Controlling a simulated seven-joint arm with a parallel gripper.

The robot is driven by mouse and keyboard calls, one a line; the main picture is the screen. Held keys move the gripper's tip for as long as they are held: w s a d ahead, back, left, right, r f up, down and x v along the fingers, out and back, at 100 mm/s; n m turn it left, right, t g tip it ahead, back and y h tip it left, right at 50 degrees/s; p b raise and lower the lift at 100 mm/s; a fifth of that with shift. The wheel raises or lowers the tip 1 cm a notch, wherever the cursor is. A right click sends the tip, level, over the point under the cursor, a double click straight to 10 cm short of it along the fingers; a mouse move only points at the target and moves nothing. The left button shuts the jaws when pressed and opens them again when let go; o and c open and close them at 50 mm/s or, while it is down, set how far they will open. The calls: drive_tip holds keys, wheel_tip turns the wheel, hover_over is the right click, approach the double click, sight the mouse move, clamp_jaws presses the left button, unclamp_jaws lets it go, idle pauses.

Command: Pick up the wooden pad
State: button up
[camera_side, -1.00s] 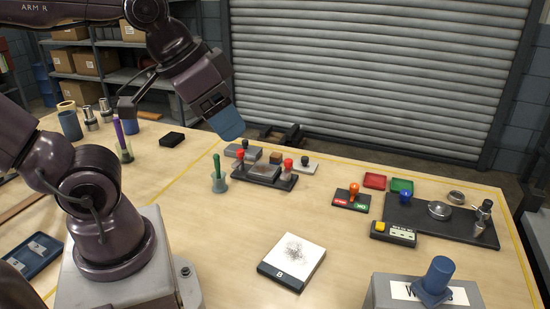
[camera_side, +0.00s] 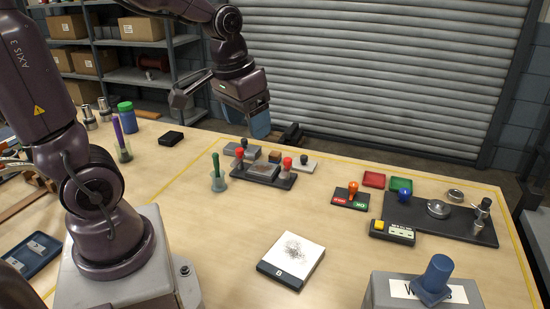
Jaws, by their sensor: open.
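A small brown block (camera_side: 275,156), which looks like the wooden pad, sits at the back of the dark fixture (camera_side: 284,184), between two grey metal pieces. My gripper (camera_side: 260,124) hangs above and behind it, with its blue fingers pointing down and empty. The gripper is clear of the block and of the fixture. The gap between the fingers is hard to see from this side.
Red-knobbed clamps (camera_side: 287,163) stand on the fixture close to the block. A green-handled tool (camera_side: 217,175) stands in a cup to the left. A white pad marked B (camera_side: 292,255) lies in front, with clear table around it.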

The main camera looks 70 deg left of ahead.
drive_tip(key=w+a+f+n+g, duration=0.1)
drive_tip(key=w+a+f+n, duration=0.2)
drive_tip(key=w+a+f, duration=0.55)
drive_tip(key=n+t+y, duration=0.2)
drive_tip(key=n+y, duration=0.1)
approach(274, 154)
drive_tip(key=x, duration=0.4)
drive_tip(key=shift+d, duration=0.15)
drive_tip(key=shift+x, duration=2.65)
drive_tip(key=shift+r, duration=0.1)
drive_tip(key=c, duration=1)
